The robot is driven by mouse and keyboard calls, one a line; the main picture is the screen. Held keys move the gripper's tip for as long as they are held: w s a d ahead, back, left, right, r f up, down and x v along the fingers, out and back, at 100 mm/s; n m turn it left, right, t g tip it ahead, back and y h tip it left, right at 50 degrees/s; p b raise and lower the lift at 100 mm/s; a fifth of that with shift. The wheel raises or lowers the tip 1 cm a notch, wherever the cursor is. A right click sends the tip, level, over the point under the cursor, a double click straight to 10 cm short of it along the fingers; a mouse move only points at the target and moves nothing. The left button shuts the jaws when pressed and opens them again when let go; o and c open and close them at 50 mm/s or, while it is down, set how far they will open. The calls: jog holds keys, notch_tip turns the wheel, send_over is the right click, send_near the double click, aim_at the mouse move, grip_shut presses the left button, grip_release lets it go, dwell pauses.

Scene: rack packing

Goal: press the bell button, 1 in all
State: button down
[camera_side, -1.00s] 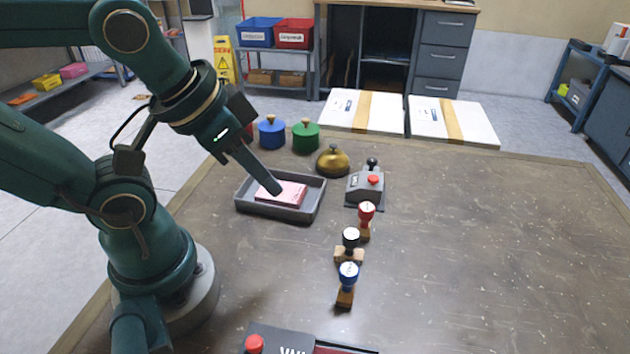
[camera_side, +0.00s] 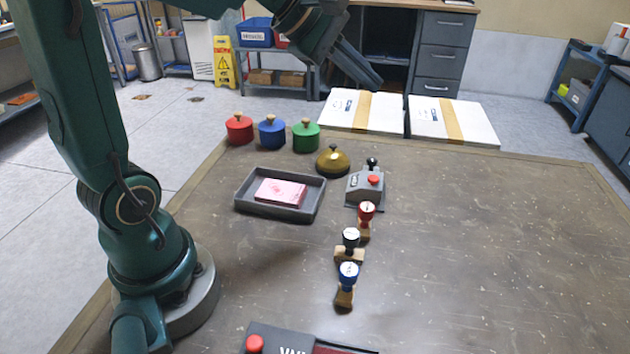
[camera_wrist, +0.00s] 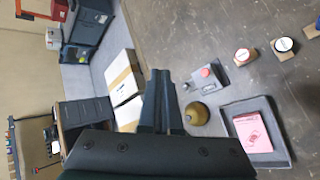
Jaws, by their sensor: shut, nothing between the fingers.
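The bell (camera_side: 332,160) is a brass dome with a dark knob on top, standing on the table behind the grey tray. It also shows in the wrist view (camera_wrist: 197,113), just right of my fingers. My gripper (camera_side: 372,80) is shut and empty, raised high above the far part of the table, well above the bell and apart from it. Its shut fingers also show in the wrist view (camera_wrist: 160,85). The bell's dome is unobstructed in the side view.
A grey box with a red button (camera_side: 366,186) stands right of the bell. A grey tray (camera_side: 243,205) holds pink notes (camera_side: 281,192). Red, blue and green lidded pots (camera_side: 271,133) stand behind. Several stamps (camera_side: 348,275) stand in front. The table's right side is clear.

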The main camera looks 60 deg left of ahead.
jog(key=w+a+f+n, duration=0.2)
jog(key=w+a+n, duration=0.15)
jog(key=a, duration=0.35)
jog(key=n+y, duration=0.2)
jog(key=n, duration=0.1)
send_over(333, 148)
jog(key=a, duration=0.1)
notch_tip(333, 148, down, 5)
jog(key=shift+s+a, duration=0.1)
jog(key=shift+s, duration=0.2)
jog(key=shift+f, duration=4.35)
jog(key=shift+f, duration=0.4)
